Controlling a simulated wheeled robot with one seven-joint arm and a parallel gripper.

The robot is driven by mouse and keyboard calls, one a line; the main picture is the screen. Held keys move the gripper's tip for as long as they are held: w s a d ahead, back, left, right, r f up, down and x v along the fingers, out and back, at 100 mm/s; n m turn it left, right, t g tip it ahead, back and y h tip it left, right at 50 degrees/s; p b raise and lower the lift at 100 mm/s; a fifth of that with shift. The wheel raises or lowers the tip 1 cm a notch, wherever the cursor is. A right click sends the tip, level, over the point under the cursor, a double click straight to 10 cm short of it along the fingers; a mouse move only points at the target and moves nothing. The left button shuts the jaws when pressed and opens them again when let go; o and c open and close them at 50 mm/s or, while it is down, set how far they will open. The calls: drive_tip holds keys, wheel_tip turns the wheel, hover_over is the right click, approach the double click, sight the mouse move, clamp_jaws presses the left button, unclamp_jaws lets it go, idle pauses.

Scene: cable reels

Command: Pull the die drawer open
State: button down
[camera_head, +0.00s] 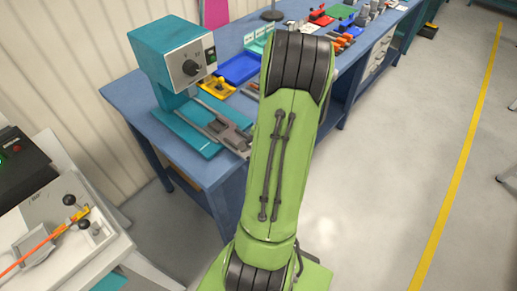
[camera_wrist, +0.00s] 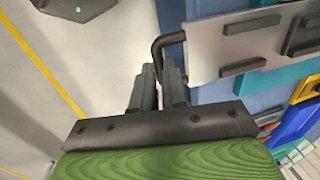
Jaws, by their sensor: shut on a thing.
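A pale grey plate with several dark blocks (camera_wrist: 215,52), seemingly the die drawer, fills the upper right of the wrist view. A black bent handle (camera_wrist: 157,42) sticks out from its left end. My gripper (camera_wrist: 160,75) has its two dark fingers close together at the handle, shut on it. The handle's lower part is hidden between the fingers. In the head view the teal press (camera_head: 172,52) stands on the blue bench, with grey and dark parts (camera_head: 229,131) on its base. My green arm hides my gripper there.
The blue bench (camera_head: 130,100) carries a blue bin (camera_head: 240,68), a yellow piece (camera_head: 217,88) and other small items behind my arm. A machine with black knobs (camera_head: 70,215) stands at lower left. The floor (camera_head: 400,170) on the right is clear, with a yellow line.

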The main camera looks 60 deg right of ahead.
drive_tip(key=c, duration=1.2)
unclamp_jaws()
drive_tip(key=shift+o, duration=0.2)
drive_tip(key=shift+r, duration=0.1)
wheel_tip(320, 180, up, 15)
drive_tip(key=s+p, duration=0.3)
drive_tip(key=shift+a+r, duration=0.15)
drive_tip(key=shift+a, duration=0.15)
drive_tip(key=shift+w, duration=0.15)
